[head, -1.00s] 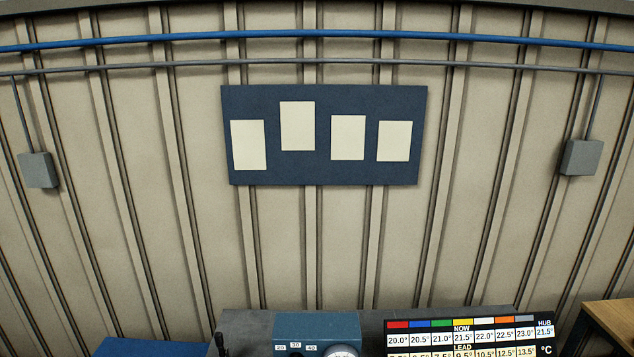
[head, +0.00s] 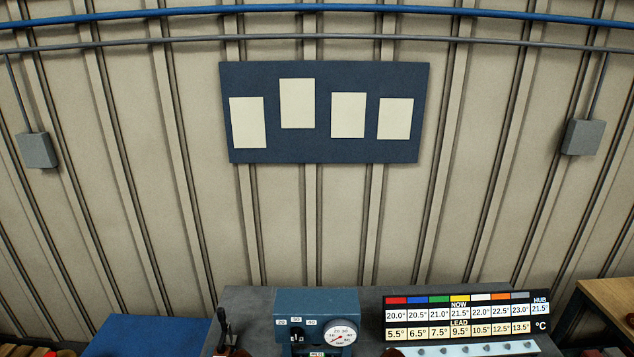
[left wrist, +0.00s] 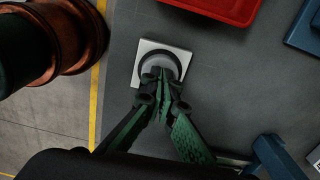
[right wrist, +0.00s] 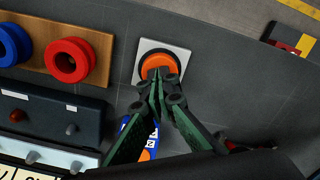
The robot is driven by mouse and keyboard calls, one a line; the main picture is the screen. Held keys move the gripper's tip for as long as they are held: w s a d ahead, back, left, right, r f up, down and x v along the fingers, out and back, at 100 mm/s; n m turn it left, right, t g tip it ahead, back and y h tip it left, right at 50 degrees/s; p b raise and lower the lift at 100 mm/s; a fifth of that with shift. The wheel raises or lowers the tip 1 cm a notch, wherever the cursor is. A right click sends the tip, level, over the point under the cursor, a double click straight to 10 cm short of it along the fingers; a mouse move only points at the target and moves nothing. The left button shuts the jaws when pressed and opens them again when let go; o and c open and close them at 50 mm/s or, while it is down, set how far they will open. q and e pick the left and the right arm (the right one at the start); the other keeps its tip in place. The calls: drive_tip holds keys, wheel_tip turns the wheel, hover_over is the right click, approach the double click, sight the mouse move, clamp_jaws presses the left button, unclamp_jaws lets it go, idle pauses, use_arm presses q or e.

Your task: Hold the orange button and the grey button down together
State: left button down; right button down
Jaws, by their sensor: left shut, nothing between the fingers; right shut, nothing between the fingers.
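The grey button (left wrist: 158,58) sits on a pale square plate (left wrist: 141,72) in the left wrist view. My left gripper (left wrist: 161,76) is shut and empty, its tips over the button and hiding its near part. The orange button (right wrist: 155,60) sits on a similar pale plate (right wrist: 142,72) in the right wrist view. My right gripper (right wrist: 162,76) is shut and empty, its tips over the button's near part. Whether either button is touched or pressed in, I cannot tell. Neither button nor gripper shows in the head view.
In the left wrist view, a red tray (left wrist: 215,10) lies beyond the grey button and a copper-coloured cylinder (left wrist: 75,35) stands left. Red (right wrist: 70,60) and blue (right wrist: 10,45) rings are left of the orange button. The head view shows a gauge (head: 341,337) and a display (head: 465,317).

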drive_tip(key=shift+f, duration=0.3)
idle(0.5)
